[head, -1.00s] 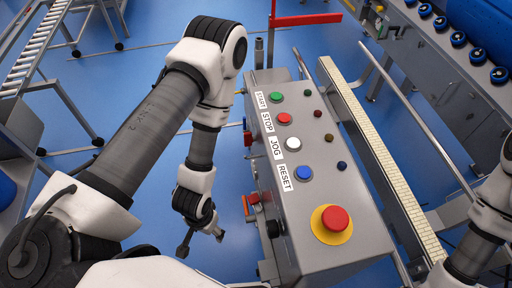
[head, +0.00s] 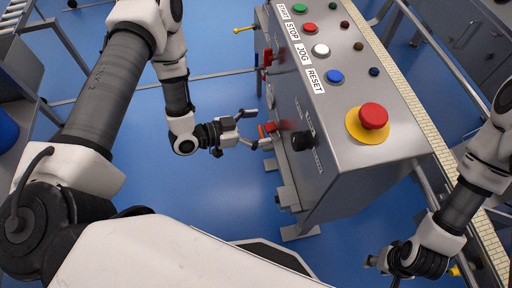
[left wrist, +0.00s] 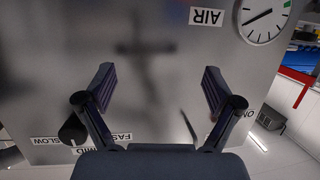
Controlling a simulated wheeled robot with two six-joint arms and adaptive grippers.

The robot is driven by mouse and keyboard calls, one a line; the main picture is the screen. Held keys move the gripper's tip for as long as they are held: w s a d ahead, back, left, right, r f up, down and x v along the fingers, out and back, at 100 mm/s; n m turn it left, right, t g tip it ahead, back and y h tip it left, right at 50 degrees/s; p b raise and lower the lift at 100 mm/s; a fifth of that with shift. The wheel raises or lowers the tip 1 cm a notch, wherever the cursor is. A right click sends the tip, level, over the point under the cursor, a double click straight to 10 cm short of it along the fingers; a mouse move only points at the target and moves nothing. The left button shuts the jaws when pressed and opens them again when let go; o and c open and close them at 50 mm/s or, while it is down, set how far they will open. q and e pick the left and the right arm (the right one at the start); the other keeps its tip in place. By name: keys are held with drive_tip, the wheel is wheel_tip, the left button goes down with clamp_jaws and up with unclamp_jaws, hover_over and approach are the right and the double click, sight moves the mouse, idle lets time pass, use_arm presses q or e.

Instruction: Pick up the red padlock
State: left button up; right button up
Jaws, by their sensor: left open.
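A small red piece (head: 271,127) with an orange-red tab (head: 261,131) sits low on the side of the grey control box; I cannot tell for certain whether it is the padlock. Another red fitting (head: 267,58) is higher on that side. My left gripper (head: 254,128) is open and empty, its fingers pointing at the box side next to the small red piece. In the left wrist view its open fingers (left wrist: 158,85) face a grey panel, with no padlock clear between them. My right gripper (head: 372,262) is low at the right; its jaws are too small to read.
The control box (head: 345,165) carries several buttons and a red emergency stop (head: 373,116). A black knob (head: 302,140) sticks out of its side. The left wrist view shows a gauge (left wrist: 264,18). A conveyor runs behind; blue floor (head: 215,190) is clear at the left.

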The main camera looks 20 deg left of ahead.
use_arm(q)
drive_tip(key=t+b, duration=0.1)
drive_tip(key=b, duration=0.3)
approach(272, 130)
drive_tip(key=shift+n, duration=0.3)
drive_tip(key=x, duration=0.9)
drive_tip(key=shift+w, duration=0.15)
drive_tip(key=shift+c, duration=0.7)
drive_tip(key=c, duration=1.1)
use_arm(e)
wheel_tip(272, 130, down, 8)
drive_tip(key=shift+s+a+r, duration=0.15)
drive_tip(key=shift+s, duration=0.2)
